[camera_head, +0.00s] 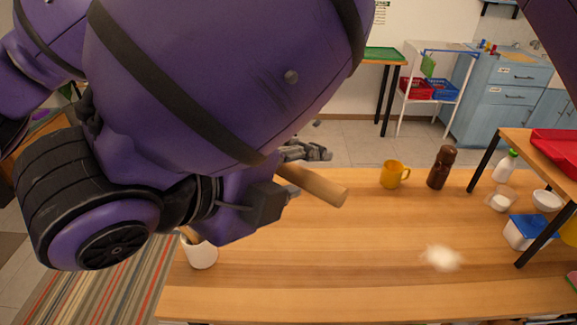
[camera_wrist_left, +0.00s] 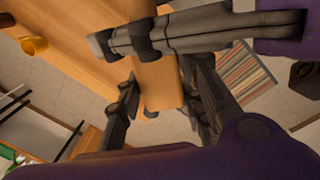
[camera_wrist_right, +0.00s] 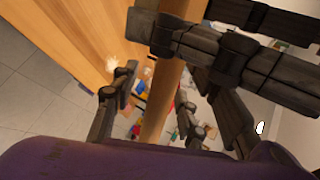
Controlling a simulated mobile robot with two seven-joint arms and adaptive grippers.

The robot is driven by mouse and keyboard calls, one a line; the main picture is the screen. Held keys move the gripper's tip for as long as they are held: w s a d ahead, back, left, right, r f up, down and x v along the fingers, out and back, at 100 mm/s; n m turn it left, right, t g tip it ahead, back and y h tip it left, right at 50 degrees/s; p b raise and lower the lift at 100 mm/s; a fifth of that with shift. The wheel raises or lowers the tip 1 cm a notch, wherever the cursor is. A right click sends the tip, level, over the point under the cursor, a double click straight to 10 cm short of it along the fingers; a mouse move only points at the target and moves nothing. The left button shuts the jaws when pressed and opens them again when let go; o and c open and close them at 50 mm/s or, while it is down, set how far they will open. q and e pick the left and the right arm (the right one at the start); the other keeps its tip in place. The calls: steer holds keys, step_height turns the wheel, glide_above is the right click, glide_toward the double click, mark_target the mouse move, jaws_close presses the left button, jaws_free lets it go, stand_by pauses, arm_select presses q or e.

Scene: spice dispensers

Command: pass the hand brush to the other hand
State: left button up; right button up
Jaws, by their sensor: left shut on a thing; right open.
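The hand brush (camera_head: 318,187) shows in the head view as a pale wooden piece sticking out over the table; my left arm hides its rest. In the left wrist view my left gripper (camera_wrist_left: 158,88) is shut on the wooden brush (camera_wrist_left: 157,84). My right gripper (camera_head: 308,152) is beside the brush, partly hidden behind my left arm. In the right wrist view the right gripper (camera_wrist_right: 155,95) is open, with the wooden handle (camera_wrist_right: 160,100) between its fingers. I cannot tell whether they touch it. The two grippers are very close together and cross. No bristles are clearly visible.
On the table (camera_head: 330,270) are a white powder patch (camera_head: 441,257), a yellow mug (camera_head: 393,174), a brown bottle (camera_head: 441,168) and a white container (camera_head: 202,254). A raised shelf (camera_head: 528,145) stands at right, with small containers near it.

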jaws_close()
arm_select(q)
steer(key=o, duration=1.3)
steer(key=shift+r, duration=0.1)
